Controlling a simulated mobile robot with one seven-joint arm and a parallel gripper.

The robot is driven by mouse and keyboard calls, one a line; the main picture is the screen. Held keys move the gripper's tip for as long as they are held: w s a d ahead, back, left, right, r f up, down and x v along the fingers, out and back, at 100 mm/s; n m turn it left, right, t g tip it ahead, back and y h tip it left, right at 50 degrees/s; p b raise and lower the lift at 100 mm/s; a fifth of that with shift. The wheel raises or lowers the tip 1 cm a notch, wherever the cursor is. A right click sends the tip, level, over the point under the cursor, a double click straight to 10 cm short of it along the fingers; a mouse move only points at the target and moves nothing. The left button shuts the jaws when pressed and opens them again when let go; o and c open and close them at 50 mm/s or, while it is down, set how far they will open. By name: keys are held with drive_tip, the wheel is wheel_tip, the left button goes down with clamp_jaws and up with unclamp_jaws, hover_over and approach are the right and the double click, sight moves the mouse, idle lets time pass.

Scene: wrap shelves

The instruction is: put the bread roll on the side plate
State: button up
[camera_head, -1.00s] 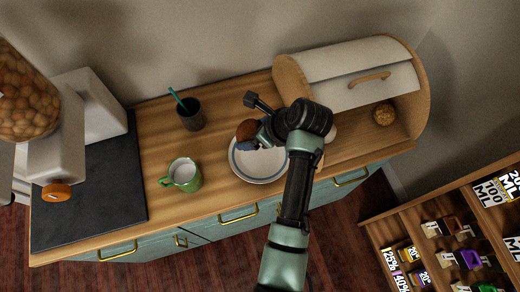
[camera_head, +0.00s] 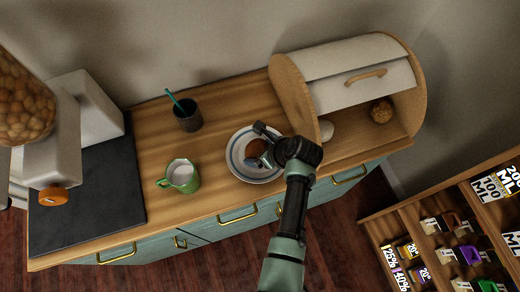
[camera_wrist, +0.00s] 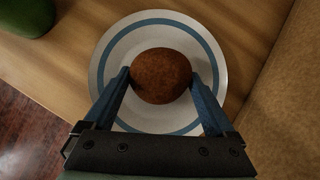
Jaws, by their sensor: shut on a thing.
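The bread roll is a round brown roll (camera_head: 256,148) between the fingertips of my gripper (camera_head: 262,158). In the wrist view the roll (camera_wrist: 160,75) sits between the two blue fingers of my gripper (camera_wrist: 160,85), which are shut on it. The side plate (camera_head: 237,171) is white with a blue ring and lies on the wooden counter. In the wrist view the plate (camera_wrist: 112,60) is right behind the roll. The roll is over the plate's middle; I cannot tell whether it touches the plate. My gripper and arm hide the plate's right part in the head view.
A green mug (camera_head: 182,176) stands left of the plate, and a dark cup (camera_head: 188,118) with a teal stick stands behind. A bread box (camera_head: 298,98) with another roll (camera_head: 381,110) inside is at the right. A pale round thing (camera_head: 326,130) lies at its opening.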

drive_tip(key=shift+f, duration=0.1)
drive_tip(key=o, duration=1)
